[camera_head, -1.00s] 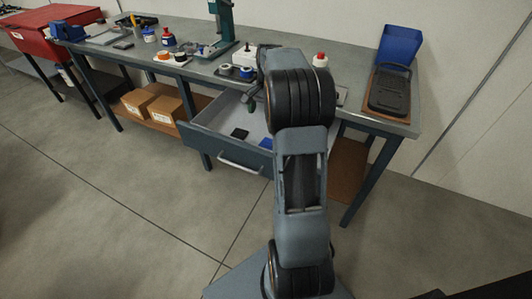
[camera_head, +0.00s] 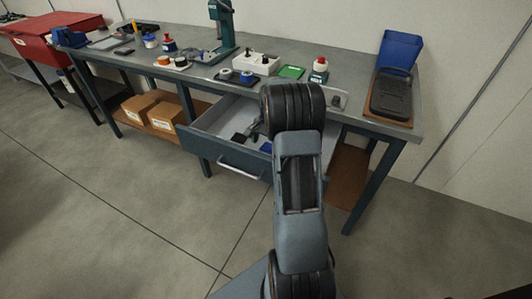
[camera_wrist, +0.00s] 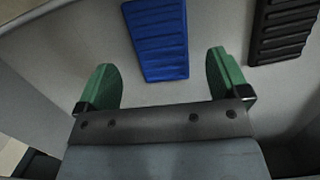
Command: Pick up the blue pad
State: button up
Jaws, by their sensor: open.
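The blue pad (camera_wrist: 157,38) lies flat in the open drawer. It is ribbed and roughly rectangular, and in the wrist view it sits just beyond and between my fingertips. In the head view only a small part of the blue pad (camera_head: 266,147) shows beside my arm. My gripper (camera_wrist: 163,78) is open, with its green fingers apart and nothing between them. A black ribbed pad (camera_wrist: 284,28) lies to the right of the blue one in the wrist view.
The drawer (camera_head: 204,150) is pulled out from the workbench (camera_head: 345,92), and its walls surround the pads.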

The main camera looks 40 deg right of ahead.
aim_at(266, 150)
jog(key=shift+a+f, duration=0.15)
jog(key=shift+f, duration=0.65)
jog(key=shift+a+f, duration=0.1)
jog(key=shift+f, duration=0.65)
jog(key=shift+c, duration=0.3)
jog(key=c, duration=1)
jog(key=shift+o, duration=0.2)
jog(key=shift+r, duration=0.1)
